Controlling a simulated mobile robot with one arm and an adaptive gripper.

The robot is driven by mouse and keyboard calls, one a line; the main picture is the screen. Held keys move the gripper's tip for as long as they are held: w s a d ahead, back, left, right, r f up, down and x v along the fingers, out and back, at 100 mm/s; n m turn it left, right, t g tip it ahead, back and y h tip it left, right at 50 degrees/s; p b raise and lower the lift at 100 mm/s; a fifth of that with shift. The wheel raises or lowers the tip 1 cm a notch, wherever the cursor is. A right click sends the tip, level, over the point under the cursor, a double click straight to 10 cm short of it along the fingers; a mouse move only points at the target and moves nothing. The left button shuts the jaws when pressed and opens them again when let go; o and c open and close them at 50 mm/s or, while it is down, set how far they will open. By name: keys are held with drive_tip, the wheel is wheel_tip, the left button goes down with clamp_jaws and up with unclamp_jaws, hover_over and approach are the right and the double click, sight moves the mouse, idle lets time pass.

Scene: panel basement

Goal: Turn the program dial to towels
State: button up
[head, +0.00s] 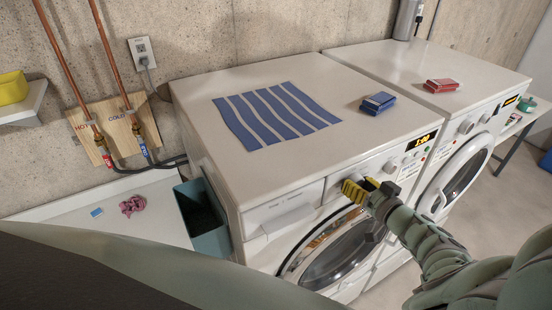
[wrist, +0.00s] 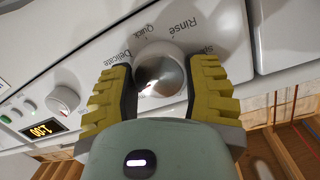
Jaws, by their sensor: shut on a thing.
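The program dial (wrist: 158,72) is a round silver-grey knob on the front panel of the left washing machine (head: 240,183). My gripper (wrist: 162,85) has its yellow ribbed fingers on both sides of the dial, shut on it. In the head view my gripper (head: 362,189) reaches the panel from the right and covers most of the dial. The labels Delicate, Quick and Rinse show around the dial in the wrist view, with another partly cut off. I see no towels label. I cannot tell which label the dial points at.
A lit display (head: 422,141) reads 1:00, with a smaller knob (wrist: 66,98) beside it. A striped cloth (head: 275,112) and a blue box (head: 378,103) lie on top. A second machine (head: 440,66) with a red box (head: 441,86) stands at right.

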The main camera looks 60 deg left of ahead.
drive_tip(key=shift+a+r+m+g+p, duration=0.1)
drive_tip(key=shift+r+m+g+p, duration=0.05)
drive_tip(key=shift+m, duration=0.45)
drive_tip(key=shift+a+r+m+g+p, duration=0.1)
drive_tip(key=shift+m+g+p, duration=0.05)
drive_tip(key=shift+m, duration=0.45)
drive_tip(key=o, duration=0.9)
drive_tip(key=shift+c, duration=0.2)
drive_tip(key=o, duration=0.4)
drive_tip(key=shift+d+f, duration=0.1)
drive_tip(key=shift+d+f, duration=0.1)
drive_tip(key=shift+d, duration=0.1)
